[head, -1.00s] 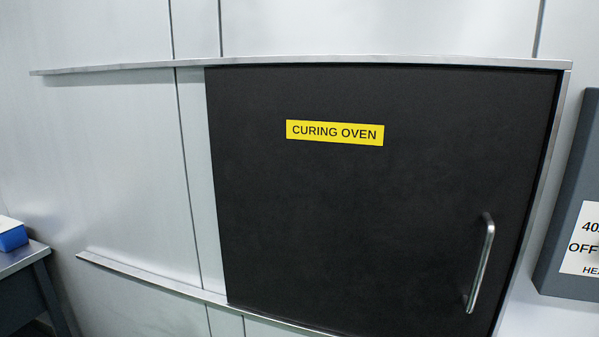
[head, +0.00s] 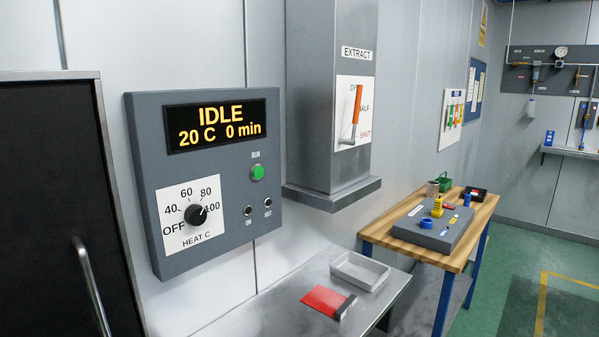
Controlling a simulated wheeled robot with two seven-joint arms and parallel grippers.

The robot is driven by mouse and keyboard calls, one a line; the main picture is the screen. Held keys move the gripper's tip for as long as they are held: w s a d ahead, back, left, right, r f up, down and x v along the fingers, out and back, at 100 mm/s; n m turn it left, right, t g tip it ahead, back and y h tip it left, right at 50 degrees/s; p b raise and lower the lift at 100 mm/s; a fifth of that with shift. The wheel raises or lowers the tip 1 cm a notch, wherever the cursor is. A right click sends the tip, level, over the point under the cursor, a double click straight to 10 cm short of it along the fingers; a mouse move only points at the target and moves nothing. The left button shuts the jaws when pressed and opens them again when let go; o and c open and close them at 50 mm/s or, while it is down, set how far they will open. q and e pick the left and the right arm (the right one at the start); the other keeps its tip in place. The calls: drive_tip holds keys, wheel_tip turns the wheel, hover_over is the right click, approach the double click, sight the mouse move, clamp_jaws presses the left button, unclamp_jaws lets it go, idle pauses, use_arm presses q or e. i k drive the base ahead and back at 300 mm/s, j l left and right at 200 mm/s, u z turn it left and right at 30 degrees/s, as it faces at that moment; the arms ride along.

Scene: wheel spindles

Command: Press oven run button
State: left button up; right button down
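The oven control panel (head: 235,215) is a grey box on the wall at the left of the head view. Its green round run button (head: 258,172) sits under a small RUN label on the right part of the panel. The display (head: 216,126) above reads IDLE, 20 C, 0 min in yellow. The black heat dial (head: 195,214) is on a white plate marked OFF, 40, 60, 80, 100; its pointer appears to aim towards 100. The black oven door (head: 62,200) with its metal handle (head: 92,288) is at the left edge, shut. Neither gripper is in view.
A grey extract duct (head: 330,100) with an orange-handled lever (head: 355,112) stands right of the panel. Below, a metal bench (head: 262,318) holds a grey tray (head: 360,270) and a red item (head: 325,300). A wooden-topped table (head: 385,232) stands farther right, with green floor beyond.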

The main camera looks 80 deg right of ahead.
sight(257, 173)
drive_tip(key=l+z, duration=0.1)
drive_tip(key=z, duration=1.8)
